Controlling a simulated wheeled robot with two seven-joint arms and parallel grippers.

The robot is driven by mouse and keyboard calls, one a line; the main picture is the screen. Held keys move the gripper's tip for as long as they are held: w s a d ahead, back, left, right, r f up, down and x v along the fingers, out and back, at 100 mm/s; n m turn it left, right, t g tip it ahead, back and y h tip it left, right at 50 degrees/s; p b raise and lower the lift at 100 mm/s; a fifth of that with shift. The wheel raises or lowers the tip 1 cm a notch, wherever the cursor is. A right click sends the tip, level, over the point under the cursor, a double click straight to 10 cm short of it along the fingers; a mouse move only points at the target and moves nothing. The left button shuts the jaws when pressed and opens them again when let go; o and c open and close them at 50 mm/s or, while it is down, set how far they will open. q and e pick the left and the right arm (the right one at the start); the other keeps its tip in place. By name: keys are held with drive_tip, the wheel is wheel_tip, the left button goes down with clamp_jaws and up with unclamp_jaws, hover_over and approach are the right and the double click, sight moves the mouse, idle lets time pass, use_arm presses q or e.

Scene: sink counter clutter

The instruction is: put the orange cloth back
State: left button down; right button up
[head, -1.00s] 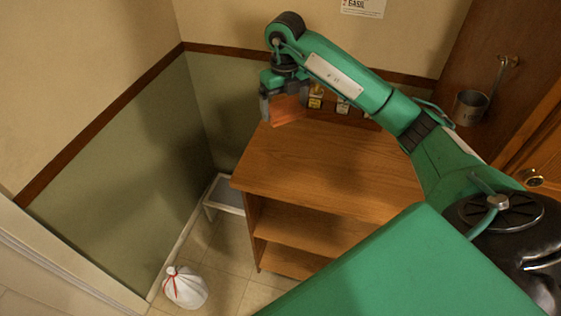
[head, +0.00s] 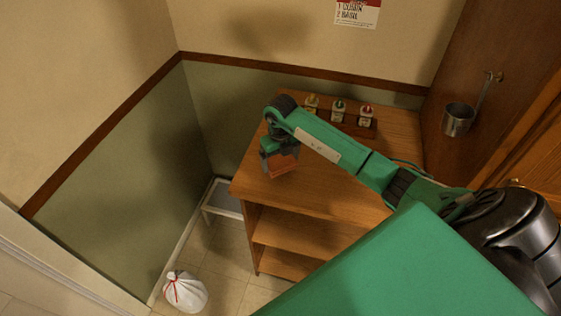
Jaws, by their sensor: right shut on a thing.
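My right gripper (head: 280,156) is over the left part of a wooden counter (head: 330,190). It is shut on the orange cloth (head: 284,166), which shows as a small orange patch below the jaws. I cannot tell whether the cloth touches the counter top. My left gripper is not in view.
A rack (head: 358,125) with several small bottles stands at the counter's back. A metal ladle (head: 458,120) hangs on the right wall. A white bag (head: 185,291) with red ties and a low stool (head: 222,198) are on the floor at left. The counter's front is clear.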

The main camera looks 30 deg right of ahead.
wheel_tip(320, 180, down, 2)
drive_tip(key=shift+f, duration=0.1)
drive_tip(key=shift+f, duration=0.2)
drive_tip(key=o, duration=0.7)
drive_tip(key=shift+r, duration=0.15)
